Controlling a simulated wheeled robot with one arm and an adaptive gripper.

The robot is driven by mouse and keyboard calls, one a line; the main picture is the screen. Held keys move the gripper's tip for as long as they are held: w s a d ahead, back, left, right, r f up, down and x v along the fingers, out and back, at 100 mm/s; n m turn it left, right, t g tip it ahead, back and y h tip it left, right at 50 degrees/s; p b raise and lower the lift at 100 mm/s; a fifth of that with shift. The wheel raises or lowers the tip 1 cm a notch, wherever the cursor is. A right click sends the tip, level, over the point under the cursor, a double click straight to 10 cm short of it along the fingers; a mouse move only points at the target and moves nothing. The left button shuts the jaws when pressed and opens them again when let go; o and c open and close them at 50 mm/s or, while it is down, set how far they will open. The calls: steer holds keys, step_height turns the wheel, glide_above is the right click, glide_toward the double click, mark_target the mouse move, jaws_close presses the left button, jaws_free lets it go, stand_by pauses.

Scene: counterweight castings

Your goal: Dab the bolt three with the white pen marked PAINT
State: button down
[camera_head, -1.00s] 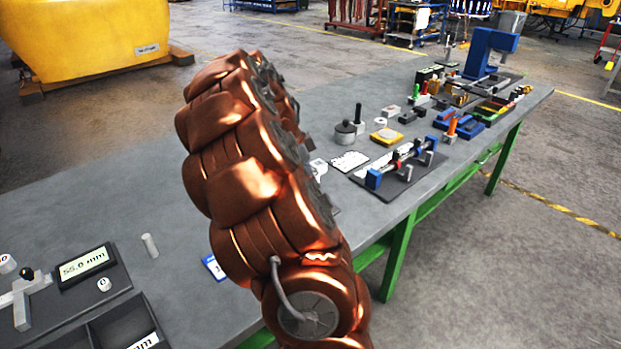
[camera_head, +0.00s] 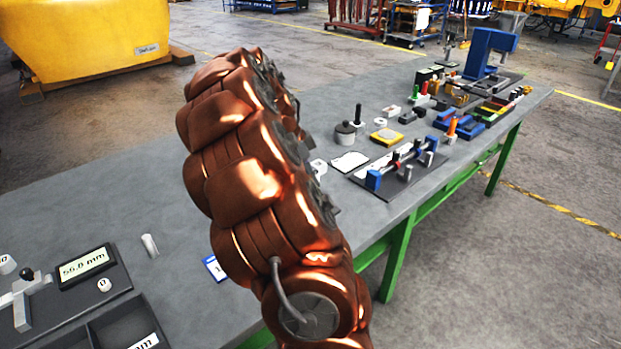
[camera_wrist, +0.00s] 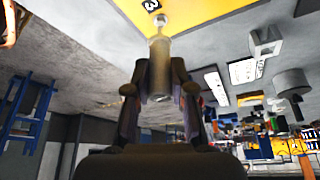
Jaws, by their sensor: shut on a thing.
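My gripper (camera_wrist: 158,88) shows in the wrist view, with its two dark fingers closed on a pale, whitish cylindrical pen (camera_wrist: 159,62). No marking on the pen is legible. Its narrow end points up in the picture, at a yellow surface (camera_wrist: 195,14) with a black-and-white label reading 3 (camera_wrist: 151,5). A small pale round thing (camera_wrist: 160,20), perhaps the bolt head, lies at the pen's end below the label; I cannot tell whether they touch.
On the grey bench (camera_head: 110,205), a small white cylinder (camera_head: 149,245) stands near a gauge with a 55.0 mm display (camera_head: 84,266). A dark knobbed pot (camera_head: 345,133), a yellow block (camera_head: 386,137) and a rod fixture (camera_head: 402,165) stand beyond my arm. The left-centre bench is mostly clear.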

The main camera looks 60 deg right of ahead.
steer(key=shift+r+p, duration=0.45)
steer(key=shift+r, duration=2.2)
